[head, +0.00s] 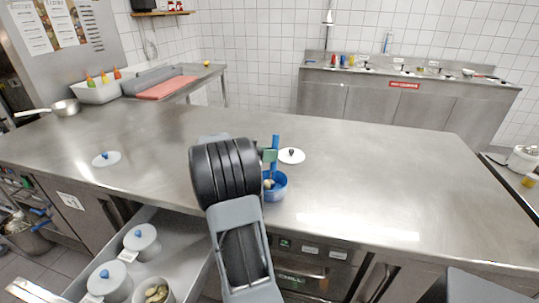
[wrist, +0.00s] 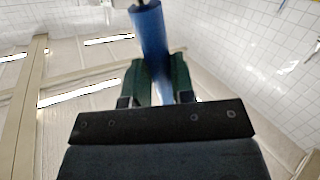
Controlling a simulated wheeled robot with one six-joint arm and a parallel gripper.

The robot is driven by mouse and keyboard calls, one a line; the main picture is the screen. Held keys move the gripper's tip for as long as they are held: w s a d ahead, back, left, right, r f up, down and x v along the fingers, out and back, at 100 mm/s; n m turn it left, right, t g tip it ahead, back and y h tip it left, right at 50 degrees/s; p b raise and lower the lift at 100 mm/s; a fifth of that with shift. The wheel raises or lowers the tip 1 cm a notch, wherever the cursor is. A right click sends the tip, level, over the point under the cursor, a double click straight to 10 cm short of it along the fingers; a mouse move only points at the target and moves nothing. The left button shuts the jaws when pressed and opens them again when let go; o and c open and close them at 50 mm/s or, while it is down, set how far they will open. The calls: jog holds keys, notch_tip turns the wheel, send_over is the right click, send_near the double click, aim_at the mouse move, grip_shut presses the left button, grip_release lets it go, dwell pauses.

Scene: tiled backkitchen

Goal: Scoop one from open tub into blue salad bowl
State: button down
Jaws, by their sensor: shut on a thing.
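My gripper (head: 267,155) is shut on the upright blue handle of a scoop (head: 275,142). The wrist view also shows the blue handle (wrist: 150,38) between my green fingers. The blue salad bowl (head: 279,191) stands on the steel counter just below my gripper, partly hidden by my arm. Something pale shows inside the bowl; the scoop's lower end is hidden or too small to make out. The open tub (head: 141,294), with several pale pieces in it, is in the pulled-out drawer at the lower left, cut by the frame's edge.
Two lidded tubs (head: 142,241) (head: 109,281) with blue knobs stand in the drawer (head: 185,240). A white lid with a blue knob (head: 106,159) and one with a dark knob (head: 291,156) lie on the counter (head: 380,180). The counter's right side is clear.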

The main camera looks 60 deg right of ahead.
jog(key=shift+f+b, duration=0.7)
jog(key=shift+b, duration=0.6)
dwell(2.0)
notch_tip(320, 180, up, 12)
jog(key=p, duration=0.3)
jog(key=shift+p, duration=0.4)
jog(key=shift+f, duration=0.1)
dwell(0.4)
